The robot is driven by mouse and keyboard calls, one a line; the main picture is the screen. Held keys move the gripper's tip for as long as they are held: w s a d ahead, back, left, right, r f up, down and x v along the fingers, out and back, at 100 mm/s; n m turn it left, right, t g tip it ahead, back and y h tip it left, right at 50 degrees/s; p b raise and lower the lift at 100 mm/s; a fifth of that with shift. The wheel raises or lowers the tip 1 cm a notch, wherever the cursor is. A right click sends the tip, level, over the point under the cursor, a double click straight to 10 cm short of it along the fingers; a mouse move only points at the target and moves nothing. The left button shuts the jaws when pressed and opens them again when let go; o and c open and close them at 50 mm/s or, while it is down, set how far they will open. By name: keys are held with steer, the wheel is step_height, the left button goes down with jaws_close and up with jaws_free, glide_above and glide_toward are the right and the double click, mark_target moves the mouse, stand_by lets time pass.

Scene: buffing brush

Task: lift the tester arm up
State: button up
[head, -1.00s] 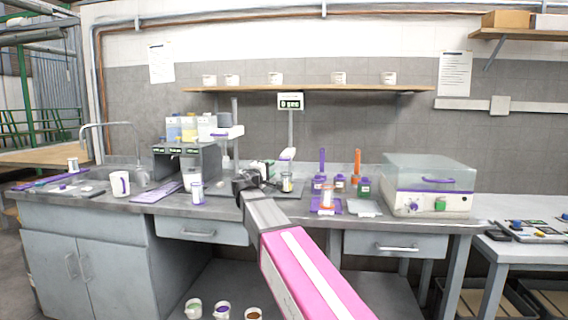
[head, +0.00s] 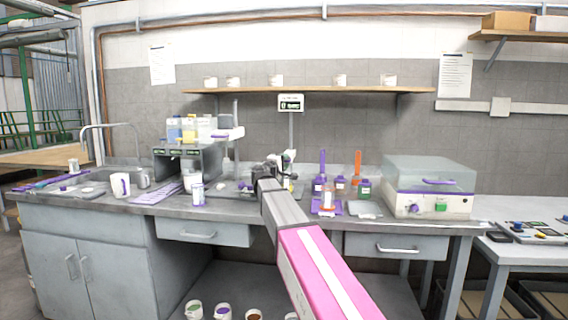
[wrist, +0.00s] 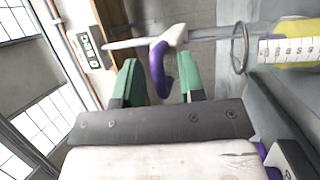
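In the wrist view the tester arm (wrist: 140,42) is a slim white bar with a purple hooked handle (wrist: 159,70). My gripper (wrist: 160,82) has two green fingers, open, one on each side of the handle. The handle hangs between them with visible gaps on both sides. In the head view my gripper (head: 270,170) is at the tester, in the middle of the bench. The white tester arm (head: 289,156) shows just behind it and is partly hidden. The tester's display (head: 291,102) stands on a post above.
A metal ring and a graduated yellow part (wrist: 290,50) sit close right of the fingers. Purple-labelled bottles (head: 341,183) and a clear-lidded box (head: 430,185) stand to the right. A grey rack (head: 187,160) and a white container (head: 197,194) stand left. A shelf (head: 305,90) runs above.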

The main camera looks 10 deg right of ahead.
steer(key=shift+c, duration=0.3)
jaws_close()
step_height(320, 180, up, 12)
steer(key=shift+w, duration=0.1)
steer(key=shift+o, duration=0.3)
jaws_free()
steer(key=shift+r, duration=0.15)
